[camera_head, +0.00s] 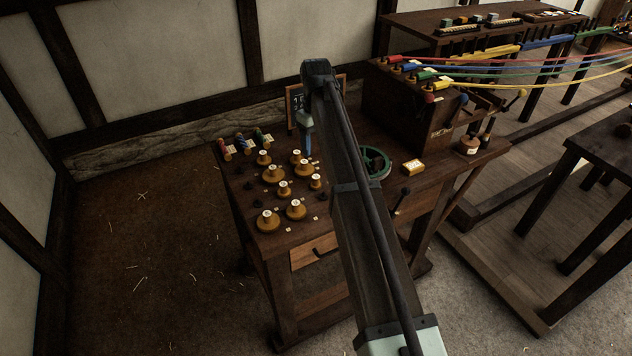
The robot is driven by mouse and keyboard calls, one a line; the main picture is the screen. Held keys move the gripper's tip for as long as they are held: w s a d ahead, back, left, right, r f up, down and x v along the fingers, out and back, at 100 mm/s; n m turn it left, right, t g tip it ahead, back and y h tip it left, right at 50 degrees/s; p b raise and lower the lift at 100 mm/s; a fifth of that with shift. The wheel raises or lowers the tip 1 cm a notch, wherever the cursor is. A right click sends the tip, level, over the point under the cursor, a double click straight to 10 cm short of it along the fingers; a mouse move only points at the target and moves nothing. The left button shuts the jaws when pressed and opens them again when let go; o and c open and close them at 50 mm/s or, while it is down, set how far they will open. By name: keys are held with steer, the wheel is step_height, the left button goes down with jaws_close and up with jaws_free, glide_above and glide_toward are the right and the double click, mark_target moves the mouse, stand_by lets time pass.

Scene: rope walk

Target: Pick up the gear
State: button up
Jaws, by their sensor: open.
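Several brass-coloured round pieces with white labels on top, which look like gears, stand on the wooden table; one gear (272,174) is in the left group, another gear (296,210) is at the front, and a further gear (267,220) is near the front left corner. I cannot tell which one the task means, and their teeth are too small to see. My gripper (309,152) points down above the back of the group, apart from the gears as far as I can tell. It is open and looks empty; my own arm hides part of the table.
A wooden box (407,112) holds coloured ropes running right. A dark slate (296,103) stands behind. Small coloured spools (226,152) lie at the back left.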

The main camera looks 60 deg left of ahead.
mark_target(316, 176)
step_height(316, 176, down, 8)
steer(key=shift+d, duration=0.1)
steer(key=shift+s+d+f, duration=0.1)
steer(key=shift+f, duration=1.2)
steer(key=shift+s+d+f, duration=0.1)
steer(key=shift+f, duration=1.2)
steer(key=shift+c, duration=0.4)
steer(key=c, duration=0.9)
